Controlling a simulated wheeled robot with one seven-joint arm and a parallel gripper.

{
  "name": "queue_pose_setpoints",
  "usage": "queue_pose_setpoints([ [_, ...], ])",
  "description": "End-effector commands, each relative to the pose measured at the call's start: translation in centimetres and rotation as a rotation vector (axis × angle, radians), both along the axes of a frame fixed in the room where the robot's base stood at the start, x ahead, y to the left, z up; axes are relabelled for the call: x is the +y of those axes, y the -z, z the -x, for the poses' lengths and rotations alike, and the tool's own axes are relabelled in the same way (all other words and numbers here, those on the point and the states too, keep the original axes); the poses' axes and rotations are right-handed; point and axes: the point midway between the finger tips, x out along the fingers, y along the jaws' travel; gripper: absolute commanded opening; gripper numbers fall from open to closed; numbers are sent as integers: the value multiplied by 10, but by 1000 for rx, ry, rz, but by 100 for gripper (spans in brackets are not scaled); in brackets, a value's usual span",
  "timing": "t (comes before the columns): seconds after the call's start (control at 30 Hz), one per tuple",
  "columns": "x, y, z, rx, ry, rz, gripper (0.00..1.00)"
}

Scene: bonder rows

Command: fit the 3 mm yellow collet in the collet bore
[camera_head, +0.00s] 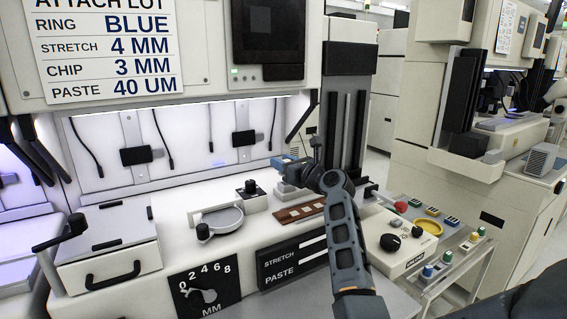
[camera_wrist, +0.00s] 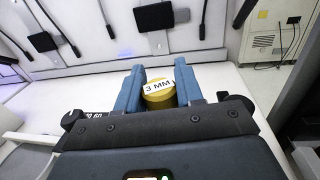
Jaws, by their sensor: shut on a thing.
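The yellow collet (camera_wrist: 160,101), with a white label reading "3 MM", sits between the two blue fingers of my gripper (camera_wrist: 159,78) in the wrist view. My gripper is shut on it, and the label faces the wrist camera. In the head view my gripper (camera_head: 287,163) is over the white bench, close to a small light-grey block (camera_head: 290,190). The collet cannot be made out there. I cannot make out the collet bore in either view; my gripper and arm may hide it.
A brown strip (camera_head: 299,212) lies in front of the grey block. A block with a black knob (camera_head: 250,187) and a round grey plate (camera_head: 221,219) are to its left. A control box (camera_head: 398,241) and a cart with several coloured knobbed pieces (camera_head: 429,270) stand right of my arm.

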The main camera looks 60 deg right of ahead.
Motion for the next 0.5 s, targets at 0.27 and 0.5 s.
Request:
queue_pose_setpoints([
  [0.27, 0, 14, 0, 1, 0, 0, 0],
  [0.5, 0, 19, 0, 0, 0, 0, 0],
])
